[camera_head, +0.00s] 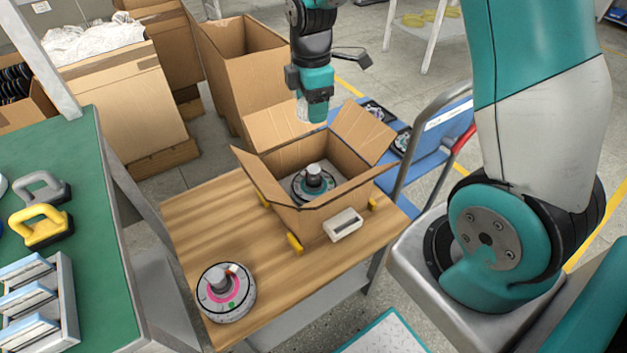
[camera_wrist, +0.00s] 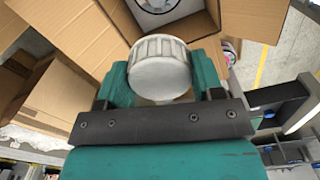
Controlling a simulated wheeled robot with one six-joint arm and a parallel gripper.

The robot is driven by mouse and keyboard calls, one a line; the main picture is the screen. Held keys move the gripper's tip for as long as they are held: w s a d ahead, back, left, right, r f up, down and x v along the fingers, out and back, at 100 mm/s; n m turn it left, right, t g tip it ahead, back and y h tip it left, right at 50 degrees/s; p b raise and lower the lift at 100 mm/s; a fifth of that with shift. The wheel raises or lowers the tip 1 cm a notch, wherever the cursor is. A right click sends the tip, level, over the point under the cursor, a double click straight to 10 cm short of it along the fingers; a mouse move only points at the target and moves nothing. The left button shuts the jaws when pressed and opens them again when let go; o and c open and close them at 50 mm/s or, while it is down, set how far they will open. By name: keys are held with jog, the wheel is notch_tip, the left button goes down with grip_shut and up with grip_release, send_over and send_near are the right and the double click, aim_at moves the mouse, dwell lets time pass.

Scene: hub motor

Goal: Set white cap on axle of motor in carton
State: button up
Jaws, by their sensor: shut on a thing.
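The white cap (camera_wrist: 160,68) is round with a ribbed rim. My gripper (camera_wrist: 160,85) is shut on it, one teal finger on each side in the wrist view. In the head view my gripper (camera_head: 313,112) hangs above the far side of the open carton (camera_head: 318,214), with the cap mostly hidden. The motor (camera_head: 313,184) sits inside the carton, its dark axle hub with a grey top pointing up. In the wrist view only part of the motor (camera_wrist: 157,4) shows beyond the cap, at the top edge. The cap is apart from the motor.
The carton stands on a wooden table (camera_head: 197,222) with its flaps spread outward. A second motor (camera_head: 226,291) with a pink ring is at the table's front left. A green bench (camera_head: 90,215) with yellow and grey handled tools is at left. A blue cart (camera_head: 428,160) stands behind right.

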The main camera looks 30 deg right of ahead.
aim_at(314, 168)
jog(key=n, duration=0.1)
jog(key=r+n, duration=0.1)
jog(key=n+b, duration=0.1)
jog(key=n, duration=0.1)
jog(key=shift+w+d+r, duration=0.15)
jog(key=shift+d+r, duration=0.15)
jog(key=shift+f+n, duration=0.15)
jog(key=shift+n, duration=0.15)
notch_tip(314, 168, down, 19)
jog(key=shift+f+b, duration=0.15)
jog(key=shift+b, duration=1)
jog(key=shift+f, duration=0.2)
jog(key=o, duration=0.9)
jog(key=shift+r, duration=0.1)
